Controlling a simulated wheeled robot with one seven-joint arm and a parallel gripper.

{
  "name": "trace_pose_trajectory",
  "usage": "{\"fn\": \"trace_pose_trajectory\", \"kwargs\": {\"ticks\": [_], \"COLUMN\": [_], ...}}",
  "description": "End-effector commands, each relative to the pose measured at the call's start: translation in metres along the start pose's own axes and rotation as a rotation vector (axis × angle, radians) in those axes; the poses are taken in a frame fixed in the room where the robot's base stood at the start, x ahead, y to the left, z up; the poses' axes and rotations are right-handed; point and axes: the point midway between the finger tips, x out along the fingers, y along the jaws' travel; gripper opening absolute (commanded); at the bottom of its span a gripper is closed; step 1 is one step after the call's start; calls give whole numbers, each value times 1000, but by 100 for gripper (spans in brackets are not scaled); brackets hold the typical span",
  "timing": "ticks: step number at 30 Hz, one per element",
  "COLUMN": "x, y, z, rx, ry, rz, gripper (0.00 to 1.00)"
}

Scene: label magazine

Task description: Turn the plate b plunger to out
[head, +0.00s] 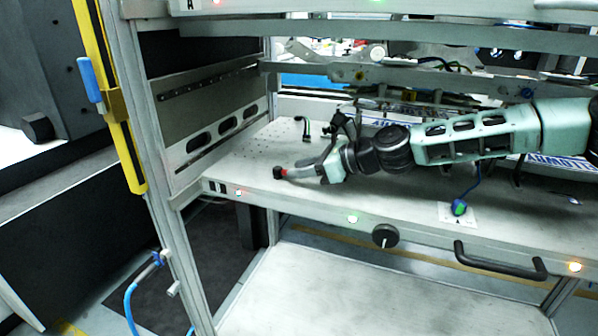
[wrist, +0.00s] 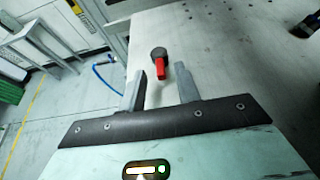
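A plunger with a dark round body (wrist: 158,53) and a red lever (wrist: 162,70) stands on the pale shelf. In the head view its red and black part (head: 279,172) is near the shelf's left front, partly hidden by my gripper. I cannot read a plate letter beside it. My gripper (wrist: 161,80) is open, its two fingers apart, with the red lever at the gap between the fingertips. I cannot tell whether a finger touches it. In the head view my gripper (head: 296,171) points left, low over the shelf.
A blue and green plunger (head: 459,207) stands on a white plate marked A, to the right. A black knob (head: 385,236) and black handle (head: 500,260) stick out of the shelf front. A frame post (head: 160,180) stands left.

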Motion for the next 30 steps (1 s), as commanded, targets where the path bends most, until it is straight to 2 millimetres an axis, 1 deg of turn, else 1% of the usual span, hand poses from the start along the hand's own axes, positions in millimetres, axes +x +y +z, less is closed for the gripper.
{"fn": "trace_pose_trajectory", "kwargs": {"ticks": [1, 4, 13, 16, 17, 25, 30], "x": [5, 9, 10, 10, 10, 10, 9], "y": [0, 0, 0, 0, 0, -1, -4], "z": [-1, 0, 0, 0, 0, 0, 2], "rx": [-1, 0, 1, 1, 0, -2, -19], "ry": [0, 0, 1, 0, 0, 0, -1], "rz": [1, 0, 0, 0, 0, 8, 54], "gripper": [33, 33, 33, 5, 0, 0, 0]}}
